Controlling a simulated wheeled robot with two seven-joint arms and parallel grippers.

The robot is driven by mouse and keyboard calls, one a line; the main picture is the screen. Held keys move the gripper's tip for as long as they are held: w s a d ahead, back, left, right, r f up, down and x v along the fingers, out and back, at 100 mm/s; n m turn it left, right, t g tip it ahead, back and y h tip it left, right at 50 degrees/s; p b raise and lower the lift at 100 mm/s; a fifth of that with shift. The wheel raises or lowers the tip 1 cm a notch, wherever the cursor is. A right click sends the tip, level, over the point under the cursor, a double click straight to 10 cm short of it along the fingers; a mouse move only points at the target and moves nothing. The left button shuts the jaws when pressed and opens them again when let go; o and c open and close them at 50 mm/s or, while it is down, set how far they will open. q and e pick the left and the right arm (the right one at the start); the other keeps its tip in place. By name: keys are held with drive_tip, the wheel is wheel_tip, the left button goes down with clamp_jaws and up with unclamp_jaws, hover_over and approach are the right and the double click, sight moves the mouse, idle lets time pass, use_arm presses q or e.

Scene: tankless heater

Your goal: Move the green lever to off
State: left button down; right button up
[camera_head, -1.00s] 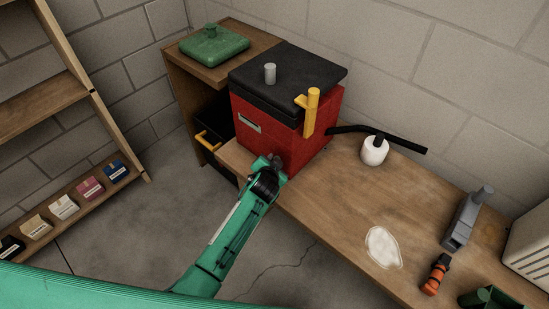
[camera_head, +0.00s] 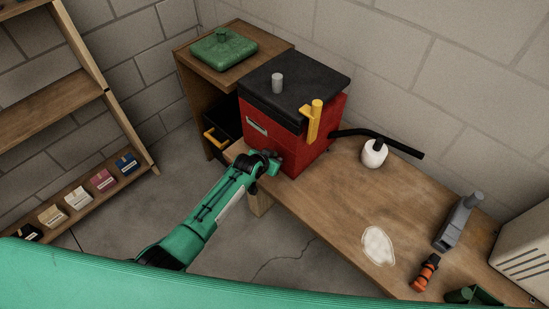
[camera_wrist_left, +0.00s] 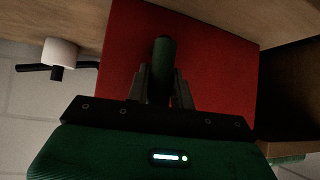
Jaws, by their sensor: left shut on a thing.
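The red heater box (camera_head: 311,151) with a black lid (camera_head: 305,78) stands on the wooden bench. The green lever (camera_wrist_left: 163,62) is a dark green rounded post in front of the red face in the left wrist view. My left gripper (camera_wrist_left: 162,88) is shut on it, with one finger on each side. In the head view my left gripper (camera_head: 274,160) is at the lower front of the red box and hides the lever. My right gripper is not in view.
A yellow handle (camera_head: 314,121) stands on the box's right corner. A black pipe (camera_head: 400,148) and white pot (camera_head: 374,154) are to its right. A green lid (camera_head: 224,48) rests on the cabinet behind. A grey tool (camera_head: 459,221) and orange tool (camera_head: 426,272) lie at the right.

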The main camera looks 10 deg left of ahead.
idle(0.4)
use_arm(q)
drive_tip(key=c, duration=1.2)
unclamp_jaws()
drive_tip(key=v, duration=1.3)
drive_tip(key=shift+s+a+r, duration=0.2)
drive_tip(key=shift+s+r, duration=0.05)
drive_tip(key=s+a+f+n+g+y, duration=0.1)
drive_tip(key=s+a+f, duration=0.2)
drive_tip(key=s+f, duration=0.55)
drive_tip(key=s+a+f+g+y, duration=0.1)
drive_tip(key=s+a+f+g, duration=0.15)
drive_tip(key=f, duration=1.05)
drive_tip(key=s+a+f+n+y, duration=0.1)
drive_tip(key=s+a+f, duration=0.3)
drive_tip(key=s+f, duration=0.45)
drive_tip(key=s+a+f+g, duration=0.1)
drive_tip(key=s+f, duration=0.4)
drive_tip(key=s, duration=0.5)
drive_tip(key=s+a+f+g, duration=0.1)
drive_tip(key=s+f, duration=0.4)
drive_tip(key=s, duration=0.5)
drive_tip(key=s+a+f+g+y, duration=0.1)
drive_tip(key=s+f+g, duration=0.1)
drive_tip(key=s+f, duration=0.4)
drive_tip(key=s, duration=0.5)
drive_tip(key=shift+a+n, duration=0.3)
drive_tip(key=shift+a, duration=0.05)
